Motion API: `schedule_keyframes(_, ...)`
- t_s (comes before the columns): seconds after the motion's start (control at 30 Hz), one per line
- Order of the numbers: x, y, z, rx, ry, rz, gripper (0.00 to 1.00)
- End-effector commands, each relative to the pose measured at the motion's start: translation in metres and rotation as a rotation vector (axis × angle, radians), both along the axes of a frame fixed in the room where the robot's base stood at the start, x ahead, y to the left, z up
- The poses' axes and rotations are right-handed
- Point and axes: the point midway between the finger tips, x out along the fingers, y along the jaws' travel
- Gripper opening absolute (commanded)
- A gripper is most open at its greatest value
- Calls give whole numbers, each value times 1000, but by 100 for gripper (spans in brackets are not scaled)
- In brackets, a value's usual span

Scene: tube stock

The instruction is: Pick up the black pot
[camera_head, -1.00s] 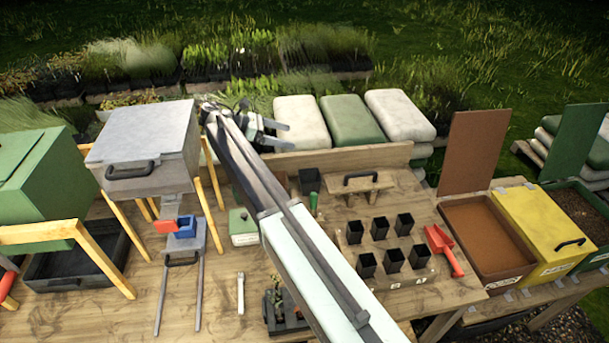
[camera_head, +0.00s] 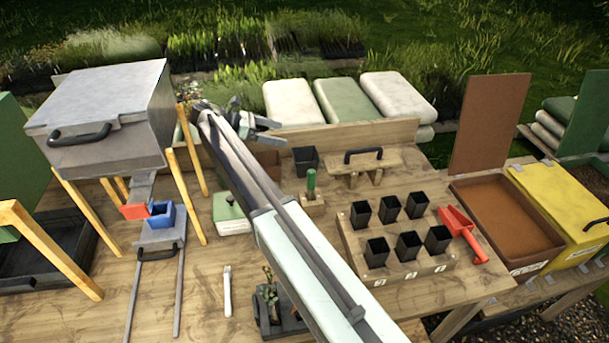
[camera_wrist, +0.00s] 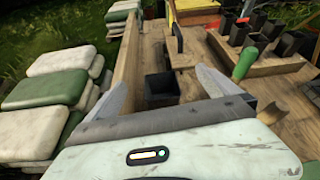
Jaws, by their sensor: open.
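A lone black pot (camera_head: 306,160) stands upright at the back of the wooden table, left of a small wooden stand with a black handle (camera_head: 362,158). In the wrist view the black pot (camera_wrist: 161,84) shows beyond and between my fingers, partly cut off by the gripper body. My gripper (camera_head: 280,133) is open and empty, apart from the pot, left of and above it in the head view. Its fingers also show spread in the wrist view (camera_wrist: 163,76). Several other black pots (camera_head: 388,208) stand in a wooden rack (camera_head: 350,237).
A green-handled tool (camera_head: 311,183) stands close in front of the lone pot. A raised back board (camera_head: 350,133) runs behind it, with sacks (camera_head: 345,97) beyond. A red scoop (camera_head: 462,228) lies right of the rack. A grey bin (camera_head: 105,105) stands on wooden legs at left.

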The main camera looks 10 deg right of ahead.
Motion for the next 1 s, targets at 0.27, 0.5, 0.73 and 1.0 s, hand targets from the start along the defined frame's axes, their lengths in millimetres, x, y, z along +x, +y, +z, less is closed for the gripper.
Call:
schedule_keyframes(0.27,0,2,-70,0,0,3,100)
schedule_keyframes(0.5,-1,-3,-71,0,0,3,100)
schedule_keyframes(0.73,-1,-21,-78,-1,0,3,100)
schedule_keyframes(1.0,0,-49,-100,-1,0,2,100)
